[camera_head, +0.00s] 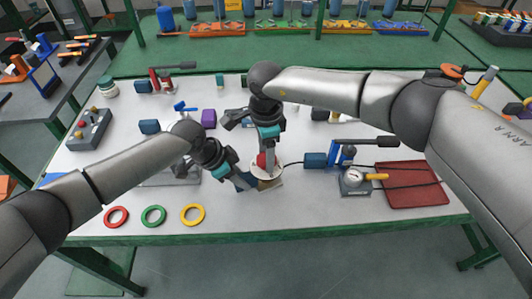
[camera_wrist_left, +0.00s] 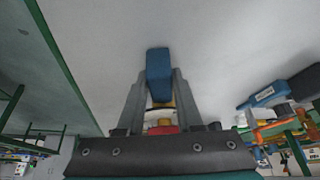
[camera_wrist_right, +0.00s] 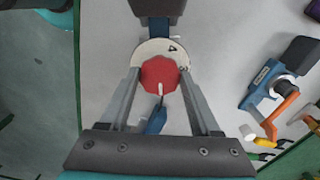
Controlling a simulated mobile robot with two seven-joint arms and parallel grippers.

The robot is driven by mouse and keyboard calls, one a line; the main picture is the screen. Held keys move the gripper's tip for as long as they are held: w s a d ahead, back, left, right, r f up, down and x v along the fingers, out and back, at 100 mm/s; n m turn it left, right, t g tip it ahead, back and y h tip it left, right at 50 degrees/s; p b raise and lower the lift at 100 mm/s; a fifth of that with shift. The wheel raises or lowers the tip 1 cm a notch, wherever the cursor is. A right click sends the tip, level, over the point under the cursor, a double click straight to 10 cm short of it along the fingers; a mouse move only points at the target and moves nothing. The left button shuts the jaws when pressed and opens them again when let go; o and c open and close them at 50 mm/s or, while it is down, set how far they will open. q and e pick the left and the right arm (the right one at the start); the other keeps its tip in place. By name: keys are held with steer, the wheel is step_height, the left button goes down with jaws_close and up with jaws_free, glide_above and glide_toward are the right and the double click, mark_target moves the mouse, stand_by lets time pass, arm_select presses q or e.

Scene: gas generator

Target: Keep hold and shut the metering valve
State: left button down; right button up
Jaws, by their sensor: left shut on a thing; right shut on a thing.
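A red octagonal knob (camera_wrist_right: 160,78) with a pale pointer sits over a round white dial (camera_wrist_right: 150,50). I take this as the metering valve. In the head view the dial (camera_head: 266,172) stands near the table's front edge, the red knob (camera_head: 261,160) above it. My right gripper (camera_head: 267,160) reaches down from above, its fingers either side of the knob, shut on it. My left gripper (camera_head: 236,177) is low, just left of the dial. In the left wrist view its fingers are shut on a blue block (camera_wrist_left: 158,65). Where the block joins the valve is hidden.
Red (camera_head: 116,216), green (camera_head: 153,215) and yellow (camera_head: 193,214) rings lie at the front left. The table's green front edge (camera_head: 250,234) is close to the valve.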

steer(key=m, duration=0.4)
steer(key=shift+m, duration=0.4)
steer(key=m, duration=0.4)
steer(key=shift+m, duration=0.3)
steer(key=m, duration=0.4)
steer(key=shift+w+m, duration=0.1)
steer(key=shift+m, duration=2.4)
steer(key=o, duration=1.4)
step_height(320, 180, up, 12)
steer(key=shift+r, duration=0.1)
